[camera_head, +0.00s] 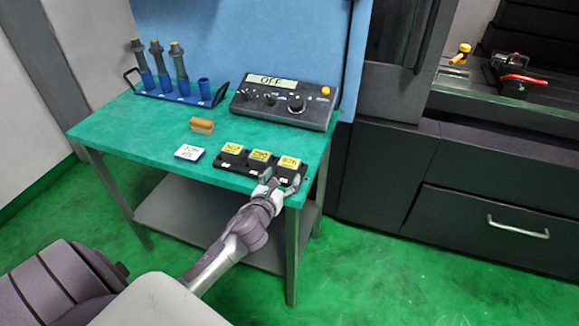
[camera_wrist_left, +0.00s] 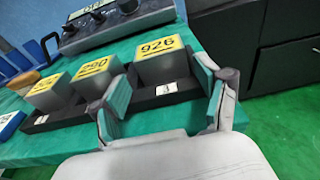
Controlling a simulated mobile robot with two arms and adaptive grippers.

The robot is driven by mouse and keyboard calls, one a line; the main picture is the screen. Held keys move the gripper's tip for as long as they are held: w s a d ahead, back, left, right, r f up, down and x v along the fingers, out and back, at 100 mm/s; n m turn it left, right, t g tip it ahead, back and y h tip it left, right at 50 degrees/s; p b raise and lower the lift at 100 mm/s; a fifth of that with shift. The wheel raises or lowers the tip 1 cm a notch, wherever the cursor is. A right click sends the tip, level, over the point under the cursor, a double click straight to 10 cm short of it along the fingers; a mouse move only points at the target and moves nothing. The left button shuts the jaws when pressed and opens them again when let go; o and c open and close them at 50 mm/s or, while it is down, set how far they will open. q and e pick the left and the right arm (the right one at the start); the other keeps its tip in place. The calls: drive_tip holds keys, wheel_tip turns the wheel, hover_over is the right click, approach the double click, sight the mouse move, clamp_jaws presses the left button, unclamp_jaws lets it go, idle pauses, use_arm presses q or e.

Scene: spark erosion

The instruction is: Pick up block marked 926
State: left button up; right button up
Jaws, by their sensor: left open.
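The block marked 926 (camera_wrist_left: 160,64) has a yellow top and grey sides and sits at the right end of a black holder (camera_wrist_left: 62,124) on the green table. It also shows in the head view (camera_head: 289,162). My left gripper (camera_wrist_left: 160,100) is open, with one finger to each side in front of the 926 block, and holds nothing. In the head view the left gripper (camera_head: 283,182) is at the table's front right edge, close to the block. A block marked 290 (camera_wrist_left: 95,70) stands left of it, and another yellow-topped block (camera_wrist_left: 48,86) stands further left. My right gripper is not seen.
A control box (camera_head: 285,102) with an OFF display stands behind the blocks. A blue rack (camera_head: 170,93) with several cylindrical tools is at the back left. A wooden block (camera_head: 202,126) and a white-and-blue label block (camera_head: 189,153) lie left of the holder.

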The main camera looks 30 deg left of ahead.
sight(287, 168)
use_arm(q)
drive_tip(key=shift+w+r, duration=0.1)
drive_tip(key=shift+w, duration=0.45)
drive_tip(key=x, duration=0.2)
drive_tip(key=p+x, duration=0.1)
drive_tip(key=shift+w+r, duration=0.25)
drive_tip(key=shift+w, duration=0.1)
drive_tip(key=shift+w+a+f, duration=0.15)
drive_tip(key=shift+w, duration=0.35)
drive_tip(key=c, duration=1.2)
